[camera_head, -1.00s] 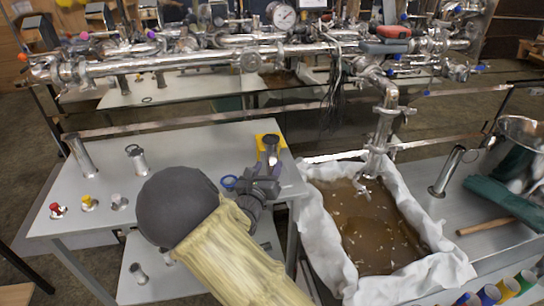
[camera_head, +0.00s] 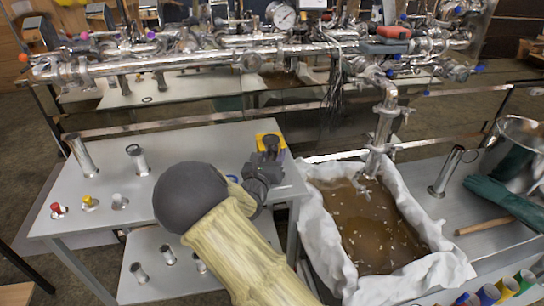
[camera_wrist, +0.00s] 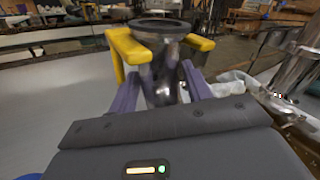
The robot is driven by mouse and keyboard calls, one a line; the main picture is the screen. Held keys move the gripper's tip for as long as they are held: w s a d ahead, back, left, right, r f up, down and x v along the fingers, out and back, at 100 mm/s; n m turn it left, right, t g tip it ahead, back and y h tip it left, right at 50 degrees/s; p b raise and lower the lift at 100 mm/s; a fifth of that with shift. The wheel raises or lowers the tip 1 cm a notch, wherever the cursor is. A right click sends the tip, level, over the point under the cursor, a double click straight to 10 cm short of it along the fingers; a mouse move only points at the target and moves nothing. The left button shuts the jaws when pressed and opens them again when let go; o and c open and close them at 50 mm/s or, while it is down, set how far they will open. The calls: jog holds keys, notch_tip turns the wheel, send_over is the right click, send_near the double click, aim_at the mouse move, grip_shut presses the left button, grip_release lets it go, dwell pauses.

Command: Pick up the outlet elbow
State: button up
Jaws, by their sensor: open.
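A dark, round-mouthed metal fitting, which looks like the outlet elbow (camera_head: 270,145), stands at a yellow support (camera_head: 262,137) on the right back corner of the grey table. In the wrist view the elbow (camera_wrist: 163,62) is upright, with its flanged mouth on top. Yellow arms of the support (camera_wrist: 127,45) flank it. My gripper (camera_wrist: 163,90) is open, with one purple finger on each side of the elbow's lower part. I cannot tell whether the fingers touch it. The elbow's lower end is hidden behind the gripper body.
The grey table (camera_head: 180,150) also bears a tall metal tube (camera_head: 81,155), a shorter fitting (camera_head: 137,158) and small coloured-top parts. A cloth-lined pan of brown liquid (camera_head: 362,230) is to the right. A metal pipe assembly (camera_head: 200,62) runs across the back.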

jog(key=shift+c, duration=0.4)
jog(key=c, duration=0.8)
jog(key=shift+r, duration=0.15)
jog(key=shift+r, duration=0.55)
jog(key=shift+s+r, duration=0.1)
jog(key=shift+s, duration=0.1)
jog(key=s+d+p, duration=0.1)
jog(key=s+p, duration=0.1)
jog(key=s, duration=0.3)
jog(key=s+d+p, duration=0.1)
jog(key=s+p, duration=0.1)
jog(key=s, duration=0.4)
jog(key=s+d+p, duration=0.1)
jog(key=s, duration=0.5)
jog(key=shift+s+d+p, duration=0.1)
jog(key=shift+d+p, duration=0.2)
jog(key=shift+p, duration=0.1)
